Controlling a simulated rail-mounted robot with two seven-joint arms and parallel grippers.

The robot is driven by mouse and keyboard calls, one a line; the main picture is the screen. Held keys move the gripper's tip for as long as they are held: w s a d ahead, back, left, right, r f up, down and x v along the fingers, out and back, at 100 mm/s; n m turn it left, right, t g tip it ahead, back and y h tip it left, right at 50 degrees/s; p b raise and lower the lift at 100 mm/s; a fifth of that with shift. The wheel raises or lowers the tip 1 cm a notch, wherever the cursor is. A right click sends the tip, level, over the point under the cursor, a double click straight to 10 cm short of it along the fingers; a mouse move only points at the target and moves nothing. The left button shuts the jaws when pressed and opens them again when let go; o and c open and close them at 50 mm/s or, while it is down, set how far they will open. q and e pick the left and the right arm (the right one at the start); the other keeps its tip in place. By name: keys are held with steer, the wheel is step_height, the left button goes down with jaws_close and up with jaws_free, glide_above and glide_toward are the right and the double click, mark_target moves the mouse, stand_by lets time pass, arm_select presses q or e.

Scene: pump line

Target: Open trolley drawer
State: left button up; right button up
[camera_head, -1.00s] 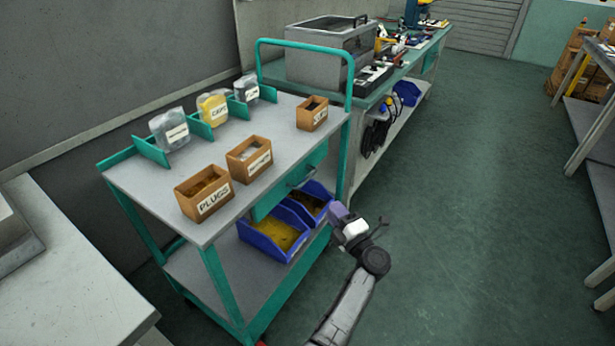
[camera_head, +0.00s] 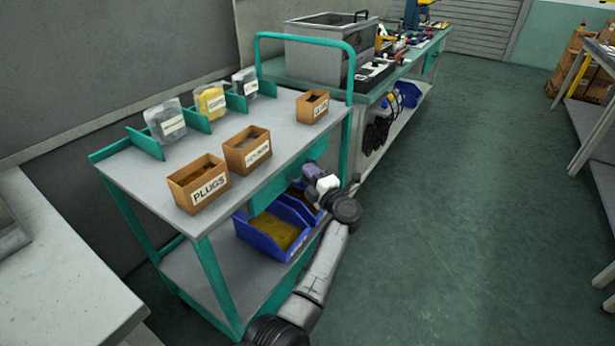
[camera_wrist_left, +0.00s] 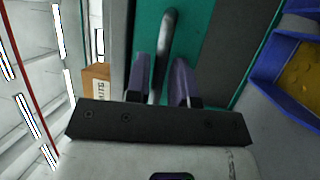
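The trolley (camera_head: 150,200) has a grey top and a teal frame. Its teal drawer front (camera_head: 270,195) sits under the top's right side and looks closed. My left gripper (camera_head: 309,172) is at the far part of this front. In the left wrist view, the grey bar handle (camera_wrist_left: 167,40) stands out from the teal drawer front (camera_wrist_left: 194,40). The two purple fingers of my left gripper (camera_wrist_left: 160,82) are on either side of the handle, with gaps visible, so it is open around the bar. The handle is hidden in the head view. My right gripper is not in view.
Blue bins (camera_head: 262,240) stand on the lower shelf, just below the drawer. Open boxes, including the PLUGS box (camera_head: 200,186), and bagged parts (camera_head: 165,122) sit on the top. A workbench (camera_head: 395,75) stands behind. The floor (camera_head: 460,200) to the right is clear.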

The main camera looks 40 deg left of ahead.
arm_select(q)
steer(key=shift+w+a+r, duration=0.1)
steer(key=shift+w+a, duration=0.05)
steer(key=shift+a, duration=0.4)
jaws_close()
